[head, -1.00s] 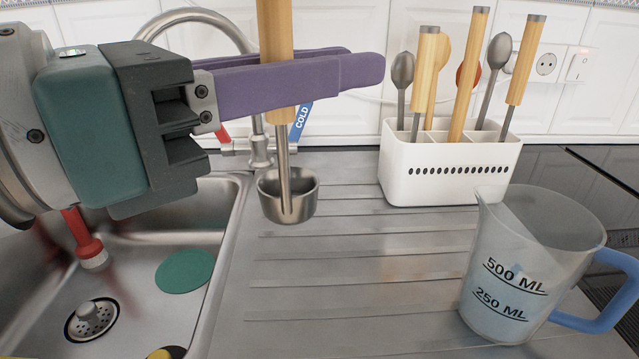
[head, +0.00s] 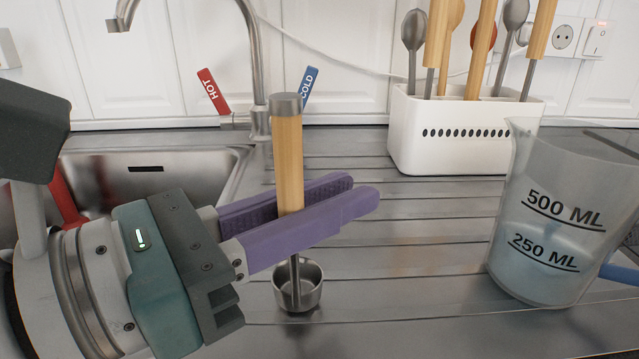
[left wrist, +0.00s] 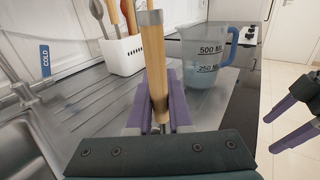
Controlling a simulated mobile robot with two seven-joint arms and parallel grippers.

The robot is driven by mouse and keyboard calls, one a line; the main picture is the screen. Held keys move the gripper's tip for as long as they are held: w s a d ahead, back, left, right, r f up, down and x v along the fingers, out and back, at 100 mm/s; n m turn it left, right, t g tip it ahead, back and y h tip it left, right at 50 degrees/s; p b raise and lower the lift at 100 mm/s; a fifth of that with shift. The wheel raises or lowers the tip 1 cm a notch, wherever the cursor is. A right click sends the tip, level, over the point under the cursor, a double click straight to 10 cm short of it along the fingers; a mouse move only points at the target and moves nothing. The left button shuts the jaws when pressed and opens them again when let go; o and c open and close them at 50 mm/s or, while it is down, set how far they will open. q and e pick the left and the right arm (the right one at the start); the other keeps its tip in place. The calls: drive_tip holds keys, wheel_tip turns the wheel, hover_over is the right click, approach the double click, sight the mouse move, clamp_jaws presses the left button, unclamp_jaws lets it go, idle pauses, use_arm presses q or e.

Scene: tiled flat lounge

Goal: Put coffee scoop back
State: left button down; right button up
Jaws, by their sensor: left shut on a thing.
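My left gripper (head: 352,192) is shut on the coffee scoop (head: 288,150), gripping the lower part of its wooden handle. The scoop is upright, with its steel cup (head: 310,292) low over the ribbed drainboard; I cannot tell if it touches. In the left wrist view, the scoop's handle (left wrist: 154,65) stands between the purple fingers and its cup is hidden. The white utensil holder (head: 465,150) stands at the back right with several utensils in it. My right gripper (left wrist: 280,130) shows at the right edge of the left wrist view, fingers apart and empty.
A clear measuring jug (head: 555,225) with a blue handle stands right of the scoop, in front of the holder. The sink (head: 150,180) and tap (head: 255,75) are at the left. The ribbed drainboard (head: 400,270) is bare between scoop and jug.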

use_arm(q)
drive_tip(key=shift+f, duration=0.1)
drive_tip(key=c, duration=0.8)
unclamp_jaws()
drive_tip(key=shift+c, duration=0.2)
drive_tip(key=b+v, duration=0.2)
drive_tip(key=v, duration=1)
drive_tip(key=shift+b, duration=0.3)
